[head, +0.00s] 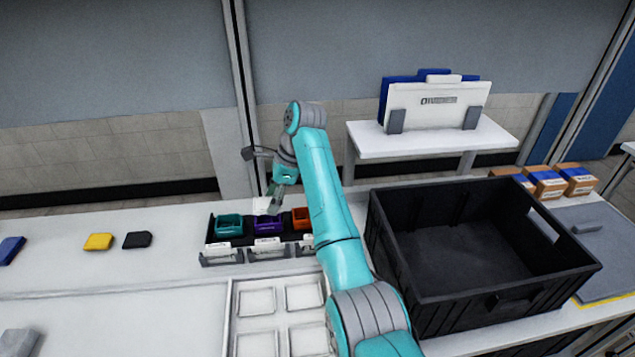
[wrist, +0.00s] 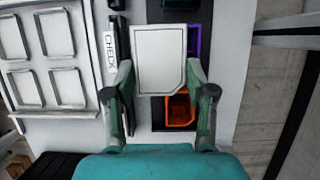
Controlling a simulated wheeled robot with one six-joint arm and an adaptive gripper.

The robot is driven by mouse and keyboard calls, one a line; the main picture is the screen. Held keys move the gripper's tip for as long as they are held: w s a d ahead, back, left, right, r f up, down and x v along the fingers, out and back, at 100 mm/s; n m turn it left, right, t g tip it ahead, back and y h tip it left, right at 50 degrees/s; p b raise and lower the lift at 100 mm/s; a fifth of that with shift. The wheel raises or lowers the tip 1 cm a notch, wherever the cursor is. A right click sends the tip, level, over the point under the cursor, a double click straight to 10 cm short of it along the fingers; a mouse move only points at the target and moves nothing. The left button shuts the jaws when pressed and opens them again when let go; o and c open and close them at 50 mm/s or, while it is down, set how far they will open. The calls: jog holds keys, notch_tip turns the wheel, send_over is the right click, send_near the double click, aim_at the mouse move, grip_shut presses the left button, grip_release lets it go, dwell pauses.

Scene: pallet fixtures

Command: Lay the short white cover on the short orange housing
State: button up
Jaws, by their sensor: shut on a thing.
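The short white cover (wrist: 158,58) is a flat plate with one cut corner. My gripper (wrist: 159,75) is shut on it, with a finger at each side edge. The short orange housing (wrist: 180,114) shows below the cover in the wrist view, partly hidden by the cover and a finger. In the head view my gripper (head: 273,200) is above the row of housings, near the purple one, and the orange housing (head: 300,218) is partly behind my arm. The cover appears held above the housings, not seated on one; its exact height cannot be told.
The purple housing (head: 268,227) and teal housing (head: 229,225) stand left of the orange one in the dark fixture with labelled fronts. A white compartment tray (head: 231,316) lies in front. A black crate (head: 480,315) is at right. Yellow (head: 98,241) and black (head: 137,240) pieces lie left.

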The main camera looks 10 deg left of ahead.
jog(key=w+d+r, duration=0.1)
jog(key=w+d, duration=0.5)
jog(key=d, duration=0.3)
jog(key=shift+a+f, duration=0.15)
jog(key=shift+f, duration=1.45)
jog(key=shift+a+f, duration=0.1)
jog(key=shift+f, duration=1.45)
jog(key=shift+f, duration=0.75)
jog(key=o, duration=1)
